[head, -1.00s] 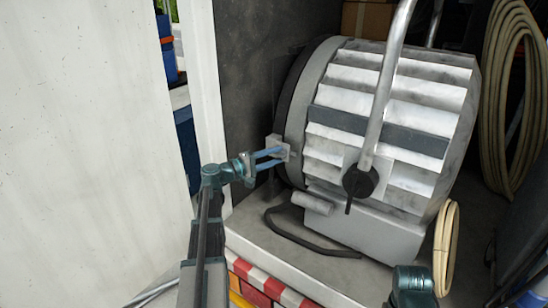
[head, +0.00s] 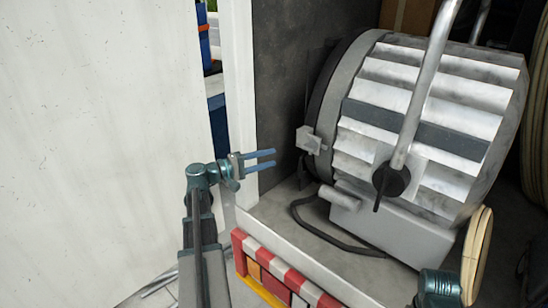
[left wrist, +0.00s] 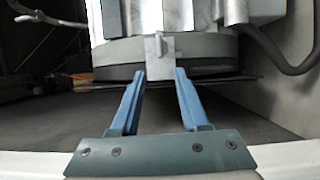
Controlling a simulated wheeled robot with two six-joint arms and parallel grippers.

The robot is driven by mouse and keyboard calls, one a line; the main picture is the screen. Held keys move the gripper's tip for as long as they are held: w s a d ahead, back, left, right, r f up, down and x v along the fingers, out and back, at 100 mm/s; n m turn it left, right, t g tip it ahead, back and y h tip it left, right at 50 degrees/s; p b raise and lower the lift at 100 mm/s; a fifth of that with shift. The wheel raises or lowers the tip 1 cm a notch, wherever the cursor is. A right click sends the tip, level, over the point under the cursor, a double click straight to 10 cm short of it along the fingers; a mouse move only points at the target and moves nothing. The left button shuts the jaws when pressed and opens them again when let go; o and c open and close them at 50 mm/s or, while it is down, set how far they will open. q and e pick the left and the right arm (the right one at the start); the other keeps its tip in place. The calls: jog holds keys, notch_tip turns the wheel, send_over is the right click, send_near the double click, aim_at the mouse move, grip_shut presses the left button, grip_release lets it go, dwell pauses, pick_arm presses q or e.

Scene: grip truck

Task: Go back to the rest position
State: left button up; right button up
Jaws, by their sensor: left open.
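A big grey stage lamp (head: 420,121) with ribbed sides lies in the truck's cargo bay, a tilted metal yoke (head: 425,85) across it. A small pale square latch (head: 308,140) sticks out on the left of its dark rim. It also shows in the left wrist view (left wrist: 158,46), straight ahead between the finger lines. My left gripper (head: 274,159) is open and empty, its two blue fingers pointing at the lamp with a gap to the latch. Its fingers also show apart in the left wrist view (left wrist: 160,75).
The white truck door (head: 110,130) stands left of my left arm. The bay floor's edge carries a red and white striped bar (head: 275,263). A black cable (head: 308,225) lies by the lamp. A tan ring (head: 477,255) stands at the lower right.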

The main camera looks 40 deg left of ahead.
dwell(0.5)
pick_arm(q)
jog(key=w+d+f+m+g+h+b, duration=0.1)
jog(key=d+f+m+g, duration=0.5)
jog(key=d, duration=0.8)
jog(key=d+f+m+g+b, duration=0.1)
jog(key=d+f+g, duration=0.3)
jog(key=d+f, duration=0.65)
jog(key=s+d+f+m+g+y, duration=0.2)
jog(key=s+d+f+m+y, duration=0.1)
jog(key=s+d, duration=0.2)
jog(key=s+d+f+m+g+y+b, duration=0.1)
jog(key=s+d+f+m+g+y, duration=0.1)
jog(key=d, duration=0.6)
jog(key=s+d+f+m+g+y+b, duration=0.1)
jog(key=s+d+f+m+g+y, duration=0.1)
jog(key=s+d+f+m+y, duration=0.2)
jog(key=shift+s+d+f+m+y, duration=0.35)
jog(key=shift+s+d+y, duration=0.45)
jog(key=shift+s+d, duration=1.15)
pick_arm(e)
jog(key=shift+f, duration=2.15)
pick_arm(q)
jog(key=shift+s+a, duration=0.45)
pick_arm(e)
jog(key=shift+c, duration=0.3)
